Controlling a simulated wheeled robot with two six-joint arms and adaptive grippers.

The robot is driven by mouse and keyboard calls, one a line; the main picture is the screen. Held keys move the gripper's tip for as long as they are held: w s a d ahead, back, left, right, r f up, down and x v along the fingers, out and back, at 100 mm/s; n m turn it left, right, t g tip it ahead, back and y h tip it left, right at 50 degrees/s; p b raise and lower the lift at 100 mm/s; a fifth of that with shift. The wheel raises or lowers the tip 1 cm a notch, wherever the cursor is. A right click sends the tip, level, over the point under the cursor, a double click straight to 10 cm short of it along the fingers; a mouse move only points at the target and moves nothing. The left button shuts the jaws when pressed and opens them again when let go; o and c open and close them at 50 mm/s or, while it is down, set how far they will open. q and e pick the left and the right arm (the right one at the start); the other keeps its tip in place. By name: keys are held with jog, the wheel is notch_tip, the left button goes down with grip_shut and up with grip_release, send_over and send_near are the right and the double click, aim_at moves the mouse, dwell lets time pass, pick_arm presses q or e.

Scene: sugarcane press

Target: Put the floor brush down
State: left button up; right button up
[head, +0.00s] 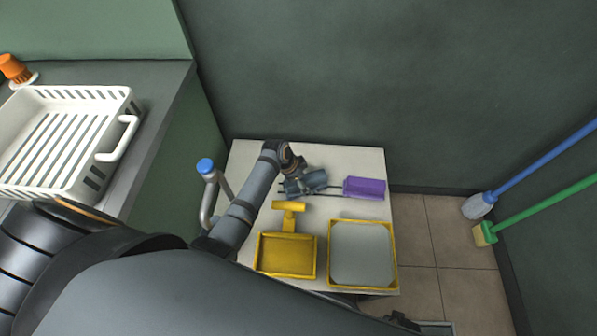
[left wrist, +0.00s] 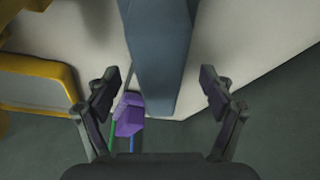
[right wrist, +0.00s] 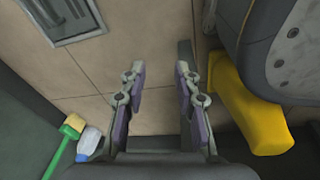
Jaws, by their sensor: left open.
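A green-handled brush with a yellow head (head: 486,233) leans at the right wall, its head on the floor. A blue-handled brush with a pale head (head: 480,204) leans beside it. I cannot tell which is the floor brush. Both heads show in the right wrist view, the yellow one (right wrist: 73,126) and the pale one (right wrist: 89,143). My left gripper (head: 318,186) is over the white table, far from both; in its wrist view it is open (left wrist: 166,82), with a smooth blue-grey shape (left wrist: 158,55) beyond its fingers. My right gripper (right wrist: 160,72) is open and empty over the floor.
The white table (head: 352,160) holds a purple block (head: 365,188), a yellow press part (head: 288,207) with a yellow tray (head: 260,262), and a grey tray with yellow rim (head: 394,262). A white basket (head: 128,133) stands on the left counter. Tiled floor (head: 425,235) is clear between table and brushes.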

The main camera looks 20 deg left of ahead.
pick_arm(q)
jog(key=p+v, duration=0.2)
jog(key=v, duration=0.7)
pick_arm(e)
jog(key=s, duration=0.4)
jog(key=shift+s+d+f, duration=0.15)
jog(key=shift+s, duration=0.2)
